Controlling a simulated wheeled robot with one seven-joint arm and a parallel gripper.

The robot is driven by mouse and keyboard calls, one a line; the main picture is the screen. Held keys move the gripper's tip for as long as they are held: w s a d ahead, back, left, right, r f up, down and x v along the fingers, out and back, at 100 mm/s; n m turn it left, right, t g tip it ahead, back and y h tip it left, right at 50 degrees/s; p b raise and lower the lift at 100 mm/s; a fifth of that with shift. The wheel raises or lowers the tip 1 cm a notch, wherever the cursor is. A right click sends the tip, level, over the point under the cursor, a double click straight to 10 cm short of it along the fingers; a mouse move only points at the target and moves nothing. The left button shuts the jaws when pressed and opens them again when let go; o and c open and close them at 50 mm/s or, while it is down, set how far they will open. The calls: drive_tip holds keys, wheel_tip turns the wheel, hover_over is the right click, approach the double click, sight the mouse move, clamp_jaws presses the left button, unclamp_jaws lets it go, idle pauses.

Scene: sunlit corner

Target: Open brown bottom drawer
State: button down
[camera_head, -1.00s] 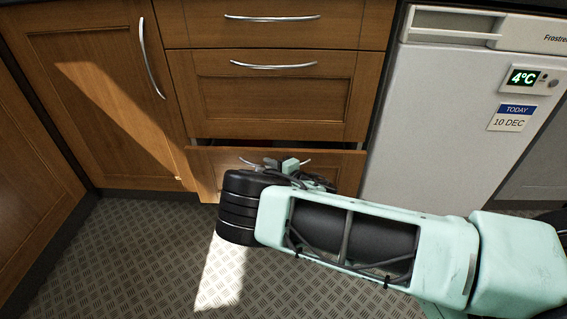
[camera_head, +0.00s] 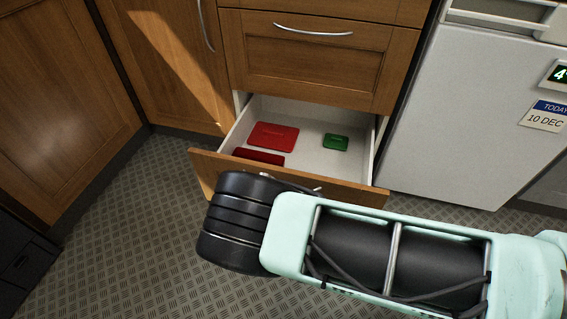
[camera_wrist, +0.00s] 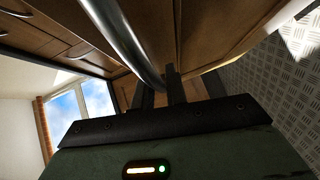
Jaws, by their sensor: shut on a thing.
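The brown bottom drawer (camera_head: 340,192) is pulled well out of the cabinet in the head view, and its white inside shows. A red flat item (camera_head: 273,136), a darker red item (camera_head: 259,156) and a small green item (camera_head: 335,142) lie in it. My gripper is hidden behind my arm in the head view. In the wrist view my gripper (camera_wrist: 161,92) is shut on the drawer's curved metal handle (camera_wrist: 127,42), with its dark fingers at the bar.
The closed drawer above (camera_head: 312,62) has a silver handle. A white fridge (camera_head: 450,115) stands to the right and a brown cupboard door (camera_head: 170,60) to the left. The patterned metal floor (camera_head: 120,225) in front is clear.

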drive_tip(key=s+a+p, duration=0.1)
drive_tip(key=s+a, duration=0.3)
drive_tip(key=s, duration=1)
drive_tip(key=shift+a+p, duration=0.2)
drive_tip(key=shift+p, duration=0.15)
drive_tip(key=c, duration=1.4)
unclamp_jaws()
drive_tip(key=p+v, duration=0.3)
drive_tip(key=v, duration=1.4)
drive_tip(key=shift+s, duration=0.2)
